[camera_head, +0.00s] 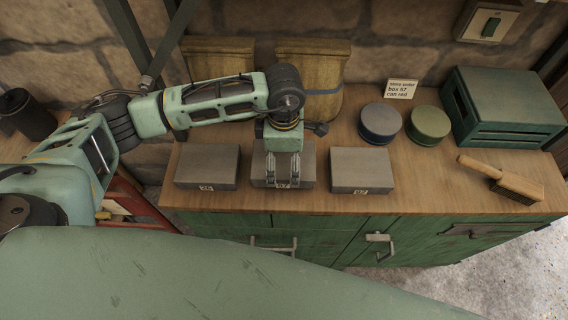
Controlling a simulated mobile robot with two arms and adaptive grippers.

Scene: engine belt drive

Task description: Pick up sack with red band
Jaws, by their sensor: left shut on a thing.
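Two tan sacks stand at the back against the stone wall. The left sack (217,50) is partly covered by my left arm, and no band shows on it. The right sack (320,60) has a blue band, partly hidden by my arm. No red band is visible on either. My left gripper (283,182) points down at the middle grey box (308,168), in front of the sacks. Its fingers are apart, one on each side of the box's number label, and shut on this box. My right gripper is not in view.
Grey boxes flank it at left (207,163) and right (361,168). A blue can (380,122), a green can (429,124), a sign (401,89), a green crate (500,105) and a brush (505,182) stand or lie on the wooden bench top (430,188).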

